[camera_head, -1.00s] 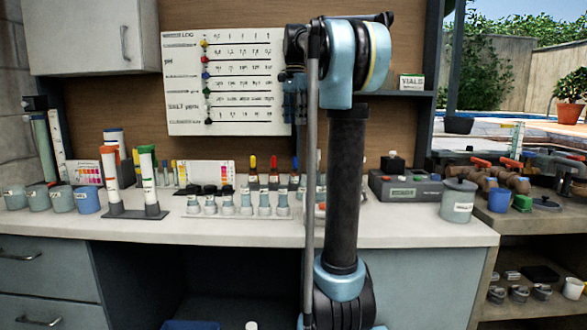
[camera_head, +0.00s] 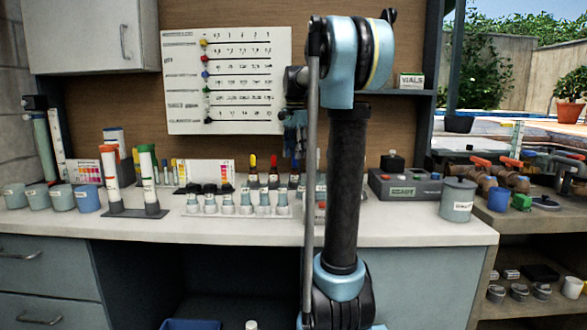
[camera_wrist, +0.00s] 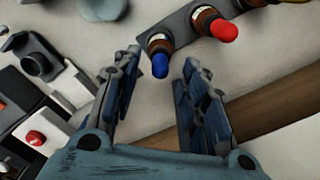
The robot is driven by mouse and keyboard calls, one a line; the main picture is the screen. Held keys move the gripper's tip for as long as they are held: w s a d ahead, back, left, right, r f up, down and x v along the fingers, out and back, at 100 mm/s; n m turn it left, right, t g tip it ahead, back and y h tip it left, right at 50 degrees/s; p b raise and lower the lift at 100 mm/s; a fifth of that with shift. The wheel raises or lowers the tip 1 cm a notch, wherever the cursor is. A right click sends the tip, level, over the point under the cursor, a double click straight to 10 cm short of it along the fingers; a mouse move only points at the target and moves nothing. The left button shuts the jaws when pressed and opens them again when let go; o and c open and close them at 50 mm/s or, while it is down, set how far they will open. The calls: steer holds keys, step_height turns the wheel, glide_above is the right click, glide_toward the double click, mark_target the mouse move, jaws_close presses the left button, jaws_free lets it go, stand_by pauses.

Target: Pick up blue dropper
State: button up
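The blue dropper (camera_wrist: 160,66) shows in the wrist view as a blue bulb on an amber bottle, in a grey rack (camera_wrist: 182,28) beside the red dropper (camera_wrist: 222,30). My gripper (camera_wrist: 160,58) is open and empty, with one finger on each side of the blue bulb.
Several capped vials (camera_head: 245,203) stand in a rack in front of the droppers. A dark grey meter box (camera_head: 404,187) and a grey jar (camera_head: 457,200) are to the right. Tubes with orange and green caps (camera_head: 147,180) stand left. The white counter front (camera_head: 240,230) is clear.

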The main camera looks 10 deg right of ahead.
mark_target(294, 167)
steer(key=shift+f, duration=1.75)
steer(key=c, duration=0.7)
